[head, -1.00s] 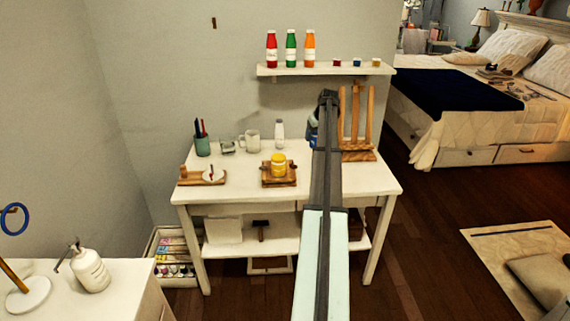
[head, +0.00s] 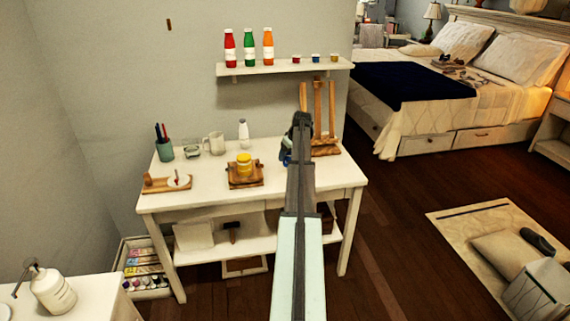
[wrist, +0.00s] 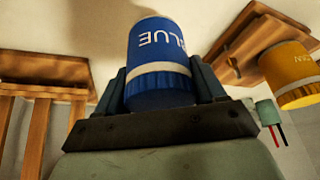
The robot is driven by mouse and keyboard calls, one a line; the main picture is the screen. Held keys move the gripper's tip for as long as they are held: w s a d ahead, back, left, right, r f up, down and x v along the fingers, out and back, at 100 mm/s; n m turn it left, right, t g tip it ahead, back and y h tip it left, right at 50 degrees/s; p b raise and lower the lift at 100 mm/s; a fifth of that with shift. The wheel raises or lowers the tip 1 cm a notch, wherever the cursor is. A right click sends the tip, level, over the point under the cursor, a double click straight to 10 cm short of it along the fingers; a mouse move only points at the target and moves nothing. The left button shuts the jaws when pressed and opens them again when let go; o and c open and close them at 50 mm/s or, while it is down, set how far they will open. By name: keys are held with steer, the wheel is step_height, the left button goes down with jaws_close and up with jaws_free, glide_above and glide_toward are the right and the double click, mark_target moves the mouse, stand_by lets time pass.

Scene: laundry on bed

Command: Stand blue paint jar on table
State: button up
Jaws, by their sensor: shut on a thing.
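The blue paint jar (wrist: 158,55) is between the two fingers of my gripper (wrist: 160,88) in the wrist view. Its "BLUE" label reads upside down there, as does the yellow jar's label, so it looks about upright. In the head view only a bit of the blue jar (head: 284,158) shows beside my gripper (head: 291,150), mostly hidden by my arm. It is over the right back part of the white table (head: 325,176), left of the wooden easel. I cannot tell whether its base touches the tabletop.
A yellow jar (head: 244,165) stands on a wooden tray (head: 245,182) left of my arm. The wooden easel (head: 326,148) is close on the right. A bottle (head: 243,134), mug (head: 213,144) and brush cup (head: 165,150) stand farther left. The table's right front is bare.

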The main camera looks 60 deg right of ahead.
steer(key=shift+f, duration=2.45)
steer(key=shift+f, duration=0.1)
steer(key=o, duration=1.2)
steer(key=shift+o, duration=0.2)
steer(key=v, duration=1.2)
